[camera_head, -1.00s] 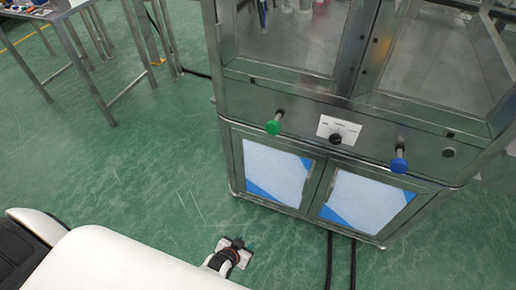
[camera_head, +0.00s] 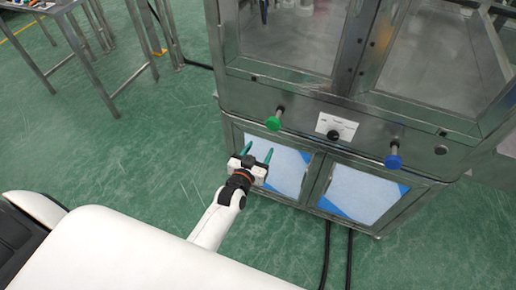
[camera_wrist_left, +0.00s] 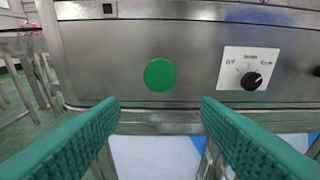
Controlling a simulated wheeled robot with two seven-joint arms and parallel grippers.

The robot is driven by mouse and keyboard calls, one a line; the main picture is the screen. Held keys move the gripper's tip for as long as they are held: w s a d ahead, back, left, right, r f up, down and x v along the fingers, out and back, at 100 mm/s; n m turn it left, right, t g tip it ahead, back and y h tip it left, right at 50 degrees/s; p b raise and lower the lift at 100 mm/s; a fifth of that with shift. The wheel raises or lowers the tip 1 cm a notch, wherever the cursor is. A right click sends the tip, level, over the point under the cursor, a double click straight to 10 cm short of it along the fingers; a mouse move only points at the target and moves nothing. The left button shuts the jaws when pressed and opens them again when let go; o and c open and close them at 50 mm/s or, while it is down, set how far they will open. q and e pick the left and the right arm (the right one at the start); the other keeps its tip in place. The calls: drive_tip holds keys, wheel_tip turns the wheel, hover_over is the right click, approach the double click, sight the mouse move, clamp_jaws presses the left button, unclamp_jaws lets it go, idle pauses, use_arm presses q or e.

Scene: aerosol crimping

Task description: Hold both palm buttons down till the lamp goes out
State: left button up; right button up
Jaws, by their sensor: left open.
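Two palm buttons stick out of the front panel of a steel cabinet: a green one (camera_head: 273,123) on the left and a blue one (camera_head: 393,161) on the right. My left gripper (camera_head: 257,152) is open and empty, in front of the panel and just below the green button in the head view. In the left wrist view, the green button (camera_wrist_left: 160,75) lies ahead, above and between the green ribbed fingers (camera_wrist_left: 160,115), apart from them. My right gripper is not in view. I cannot make out a lit lamp.
A black selector knob (camera_head: 333,135) on a white label sits between the buttons; it also shows in the left wrist view (camera_wrist_left: 251,81). White-and-blue door panels (camera_head: 352,196) are below. A steel table (camera_head: 110,55) stands at the left. Black cables (camera_head: 326,255) run across the floor.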

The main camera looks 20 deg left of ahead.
sight(272, 125)
use_arm(q)
drive_tip(key=shift+o, duration=1.1)
drive_tip(key=r, duration=0.1)
drive_tip(key=w+a+r+n+g+h, duration=0.1)
drive_tip(key=shift+w+r+g, duration=0.2)
drive_tip(key=shift+r+g, duration=0.1)
drive_tip(key=shift+r, duration=0.1)
drive_tip(key=shift+n+g, duration=0.4)
drive_tip(key=shift+g, duration=0.1)
drive_tip(key=x, duration=0.7)
drive_tip(key=r+x, duration=0.1)
drive_tip(key=x, duration=0.3)
drive_tip(key=shift+w+d, duration=0.15)
drive_tip(key=shift+w, duration=0.3)
drive_tip(key=c, duration=1.1)
drive_tip(key=shift+o, duration=0.2)
